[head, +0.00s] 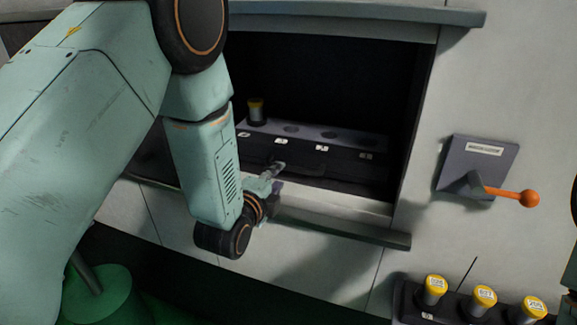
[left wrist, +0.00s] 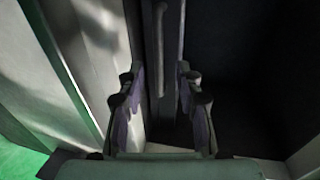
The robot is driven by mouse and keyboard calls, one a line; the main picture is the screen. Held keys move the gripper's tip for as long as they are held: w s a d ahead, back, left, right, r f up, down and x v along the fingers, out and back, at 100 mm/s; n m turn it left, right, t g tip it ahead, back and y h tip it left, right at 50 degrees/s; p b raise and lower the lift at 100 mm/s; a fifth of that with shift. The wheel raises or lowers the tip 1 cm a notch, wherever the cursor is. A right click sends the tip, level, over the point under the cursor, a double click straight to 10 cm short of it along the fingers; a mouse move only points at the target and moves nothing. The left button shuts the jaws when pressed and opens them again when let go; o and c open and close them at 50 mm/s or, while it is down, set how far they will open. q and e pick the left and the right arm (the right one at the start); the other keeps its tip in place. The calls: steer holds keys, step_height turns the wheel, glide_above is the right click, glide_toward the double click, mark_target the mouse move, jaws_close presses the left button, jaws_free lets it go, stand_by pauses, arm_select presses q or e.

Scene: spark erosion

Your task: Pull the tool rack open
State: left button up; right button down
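The tool rack (head: 345,134) is a dark drawer-like rack inside the wall opening, with a row of round holes and small white labels on its front. My left gripper (head: 274,174) is at the rack's front, just above the sill, partly hidden by my own wrist. In the left wrist view its two fingers (left wrist: 160,100) are apart, with a dark bar (left wrist: 160,50), seemingly the rack's handle, running between them. I cannot tell whether a finger touches it. My right gripper is out of view.
A sill (head: 345,228) juts out below the opening and a ledge (head: 360,12) above it. A lever with an orange knob (head: 528,198) is on the right wall. Several yellow-capped holders (head: 484,296) stand in a dark rack at bottom right.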

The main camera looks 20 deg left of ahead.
arm_select(q)
steer(key=x, duration=0.6)
steer(key=shift+w+a+f+p, duration=0.15)
steer(key=shift+a+f+p, duration=0.05)
steer(key=shift+a+p, duration=0.1)
steer(key=shift+w+d, duration=0.25)
steer(key=shift+w, duration=0.25)
steer(key=shift+a, duration=0.15)
steer(key=shift+w+a+f, duration=0.1)
steer(key=shift+f, duration=0.05)
steer(key=c, duration=0.6)
jaws_close()
